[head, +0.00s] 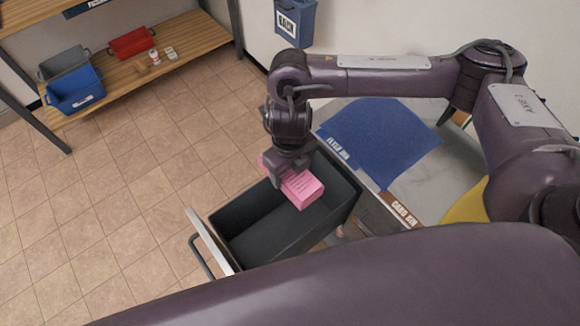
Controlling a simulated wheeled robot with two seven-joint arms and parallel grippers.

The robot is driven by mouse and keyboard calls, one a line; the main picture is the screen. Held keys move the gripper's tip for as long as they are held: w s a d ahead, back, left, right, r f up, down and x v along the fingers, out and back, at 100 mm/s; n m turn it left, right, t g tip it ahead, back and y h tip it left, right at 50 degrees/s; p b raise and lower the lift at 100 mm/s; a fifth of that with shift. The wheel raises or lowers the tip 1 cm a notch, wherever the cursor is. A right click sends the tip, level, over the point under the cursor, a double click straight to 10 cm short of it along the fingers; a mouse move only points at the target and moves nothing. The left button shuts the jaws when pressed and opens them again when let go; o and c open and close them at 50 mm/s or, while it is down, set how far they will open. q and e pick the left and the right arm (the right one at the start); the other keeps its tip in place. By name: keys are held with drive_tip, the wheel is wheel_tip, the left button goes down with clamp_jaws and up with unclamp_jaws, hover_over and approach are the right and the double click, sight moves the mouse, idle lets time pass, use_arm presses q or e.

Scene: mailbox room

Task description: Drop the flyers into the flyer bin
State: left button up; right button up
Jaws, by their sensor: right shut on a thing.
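A pink block of flyers (303,188) is held in my right gripper (290,172), which is shut on it. The flyers hang above an open dark drawer (248,218) with a pale front and a bar handle. A blue label reading "FLYER BIN" (338,149) is on the cabinet edge next to this drawer. The part of the drawer that shows looks empty; its far corner is partly hidden by my gripper and the flyers. My left gripper is not in view.
A blue mat (381,134) lies on the cabinet top. A "CARD BIN" label (404,210) marks the edge nearer me. A wooden shelf (133,72) at the upper left holds blue, grey and red bins. A blue wall box (294,22) hangs behind. The tiled floor at left is clear.

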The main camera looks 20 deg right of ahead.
wheel_tip(320, 180, down, 2)
drive_tip(key=shift+f+b, duration=0.25)
drive_tip(key=shift+b, duration=0.55)
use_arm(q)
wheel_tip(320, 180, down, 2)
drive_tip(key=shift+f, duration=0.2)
use_arm(e)
drive_tip(key=o, duration=1.3)
drive_tip(key=shift+o, duration=0.2)
wheel_tip(320, 180, up, 8)
drive_tip(key=shift+f+p, duration=0.1)
drive_tip(key=shift+p, duration=0.35)
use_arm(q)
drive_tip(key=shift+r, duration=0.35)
